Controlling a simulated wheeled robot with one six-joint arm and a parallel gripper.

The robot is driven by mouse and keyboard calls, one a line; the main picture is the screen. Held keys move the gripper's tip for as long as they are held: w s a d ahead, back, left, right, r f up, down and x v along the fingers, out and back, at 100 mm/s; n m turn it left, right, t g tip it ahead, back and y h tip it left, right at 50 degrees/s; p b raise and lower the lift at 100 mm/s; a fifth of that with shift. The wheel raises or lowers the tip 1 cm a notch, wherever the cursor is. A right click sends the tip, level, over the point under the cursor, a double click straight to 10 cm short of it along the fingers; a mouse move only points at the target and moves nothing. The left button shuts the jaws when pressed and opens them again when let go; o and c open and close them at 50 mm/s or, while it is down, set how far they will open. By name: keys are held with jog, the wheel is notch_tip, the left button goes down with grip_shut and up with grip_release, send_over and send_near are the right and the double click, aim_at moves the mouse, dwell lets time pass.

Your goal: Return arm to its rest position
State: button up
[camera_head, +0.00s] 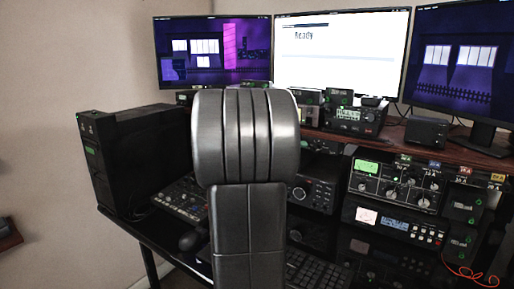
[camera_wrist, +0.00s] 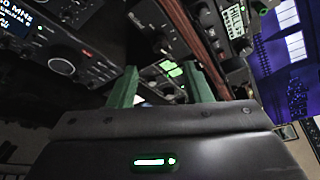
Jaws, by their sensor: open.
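My arm stands upright in the middle of the head view, a grey ribbed joint above a dark link, and covers part of the desk. My gripper is hidden behind it there. In the wrist view my gripper (camera_wrist: 160,70) shows two green fingers spread apart with nothing held between them. Radio gear fills the space beyond the fingers, and a radio with a large knob (camera_wrist: 62,66) is at the left. I cannot tell any contact between the fingers and the gear.
A radio with a green display (camera_head: 395,187) stands at the right of the desk. A black tower case (camera_head: 137,155) is at the left, a mixer (camera_head: 182,200) and keyboard (camera_head: 318,272) in front. Three monitors (camera_head: 340,55) stand at the back; the middle one reads "Ready". A red cable (camera_head: 470,272) hangs at lower right.

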aim_at(315, 150)
jog(key=x, duration=0.8)
jog(key=shift+a, duration=0.15)
